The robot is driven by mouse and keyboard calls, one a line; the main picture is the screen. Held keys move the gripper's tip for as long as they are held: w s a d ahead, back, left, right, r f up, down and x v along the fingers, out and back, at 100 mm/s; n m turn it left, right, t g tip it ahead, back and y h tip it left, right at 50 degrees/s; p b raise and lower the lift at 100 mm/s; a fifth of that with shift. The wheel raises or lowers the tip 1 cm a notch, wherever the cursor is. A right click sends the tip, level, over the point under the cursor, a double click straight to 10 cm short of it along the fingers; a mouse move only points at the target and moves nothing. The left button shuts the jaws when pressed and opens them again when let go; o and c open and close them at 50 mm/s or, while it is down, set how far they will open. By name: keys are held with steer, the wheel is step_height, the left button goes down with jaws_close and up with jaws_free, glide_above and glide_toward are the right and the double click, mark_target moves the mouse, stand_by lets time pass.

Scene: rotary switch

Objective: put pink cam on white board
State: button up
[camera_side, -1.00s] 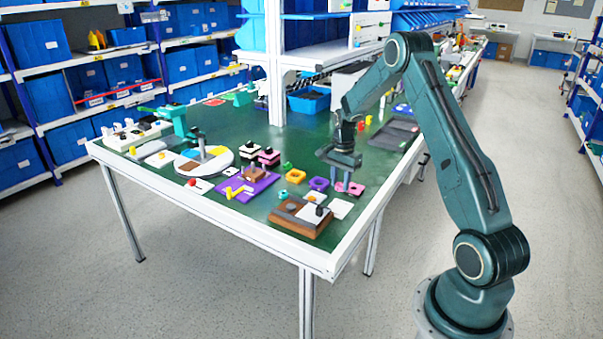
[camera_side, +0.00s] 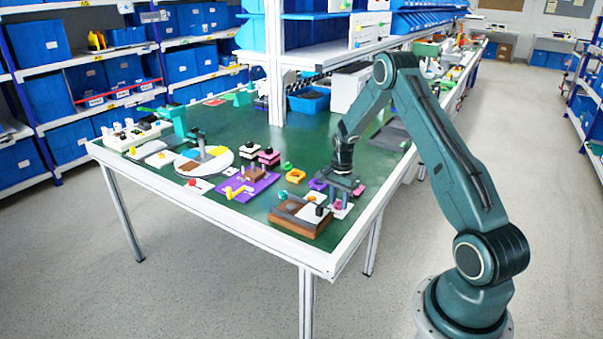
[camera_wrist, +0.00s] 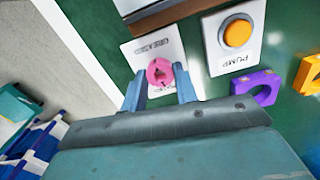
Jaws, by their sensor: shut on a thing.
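The pink cam (camera_wrist: 160,72) is between the two fingers of my gripper (camera_wrist: 160,92) in the wrist view. It is round, with a dark mark at its middle. My gripper is shut on it. The white board (camera_wrist: 172,48) is a flat plate with dark lettering, right behind and around the cam in that view. In the side view my gripper (camera_side: 338,200) points down over the white board (camera_side: 344,211), with the pink cam (camera_side: 337,204) low between the fingers. I cannot tell whether the cam touches the board.
A brown box (camera_side: 290,222) stands left of the board. In the wrist view a white PUMP plate (camera_wrist: 224,58) with an orange button (camera_wrist: 237,33) lies close on the right, with a purple piece (camera_wrist: 262,88) and an orange piece (camera_wrist: 307,74) beyond. The table edge (camera_wrist: 75,38) is at left.

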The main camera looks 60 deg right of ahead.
stand_by(0.3)
steer(key=o, duration=0.9)
steer(key=shift+f, duration=0.1)
steer(key=shift+o, duration=0.2)
step_height(320, 180, up, 12)
stand_by(0.6)
